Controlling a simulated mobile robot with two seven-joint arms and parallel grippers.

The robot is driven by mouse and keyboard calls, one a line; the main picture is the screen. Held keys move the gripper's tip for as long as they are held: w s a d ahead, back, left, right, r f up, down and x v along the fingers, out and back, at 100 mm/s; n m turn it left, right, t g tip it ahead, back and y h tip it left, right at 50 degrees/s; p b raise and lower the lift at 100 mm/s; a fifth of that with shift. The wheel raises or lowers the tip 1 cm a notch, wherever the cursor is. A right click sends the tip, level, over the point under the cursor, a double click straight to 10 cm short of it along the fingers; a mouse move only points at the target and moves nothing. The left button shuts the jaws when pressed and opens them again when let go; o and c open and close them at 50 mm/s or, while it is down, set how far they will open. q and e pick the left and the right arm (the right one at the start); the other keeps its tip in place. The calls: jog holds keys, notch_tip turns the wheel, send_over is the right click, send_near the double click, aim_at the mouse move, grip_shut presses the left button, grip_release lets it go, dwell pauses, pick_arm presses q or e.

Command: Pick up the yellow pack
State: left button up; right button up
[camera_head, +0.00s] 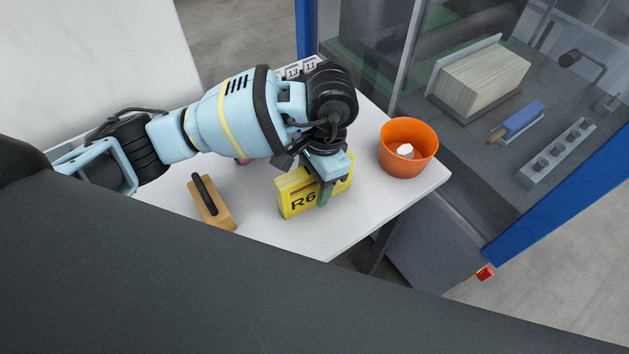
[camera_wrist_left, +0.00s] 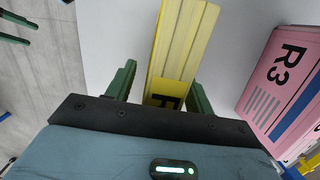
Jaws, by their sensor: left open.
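The yellow pack (camera_head: 297,199), marked with black characters starting "R6", stands on the white table (camera_head: 262,226). My left gripper (camera_head: 325,188) is over the pack from above, with one green finger in front of its near face. In the left wrist view the open green fingers (camera_wrist_left: 160,90) are on either side of the yellow pack (camera_wrist_left: 183,45), with gaps between them and it. The pack's far end is partly hidden by my gripper in the head view. My right gripper is not in view.
A wooden block with a black handle (camera_head: 210,203) stands to the left. An orange bucket (camera_head: 407,148) with something white inside stands to the right. A pink pack marked R3 (camera_wrist_left: 283,85) shows in the left wrist view. A blue-framed glazed machine (camera_head: 560,200) borders the table.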

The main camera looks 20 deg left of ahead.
pick_arm(q)
grip_shut()
jog(key=shift+r, duration=0.1)
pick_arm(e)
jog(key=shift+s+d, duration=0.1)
pick_arm(q)
jog(key=shift+w+r, duration=0.1)
jog(key=shift+r, duration=0.7)
jog(key=shift+s+d+r+b, duration=0.15)
jog(key=shift+d+r+b, duration=0.1)
jog(key=shift+r, duration=0.2)
jog(key=shift+s+d+r+b, duration=0.1)
jog(key=shift+s+r+b, duration=0.1)
jog(key=shift+r, duration=0.2)
jog(key=s+d+r+b, duration=0.1)
jog(key=s+d+b, duration=0.1)
jog(key=s+d, duration=0.7)
jog(key=d, duration=0.3)
jog(key=shift+s+r, duration=0.2)
jog(key=shift+r, duration=0.05)
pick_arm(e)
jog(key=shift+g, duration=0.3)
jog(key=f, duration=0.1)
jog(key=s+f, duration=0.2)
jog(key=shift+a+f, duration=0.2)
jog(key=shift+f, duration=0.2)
pick_arm(q)
jog(key=shift+a, duration=0.1)
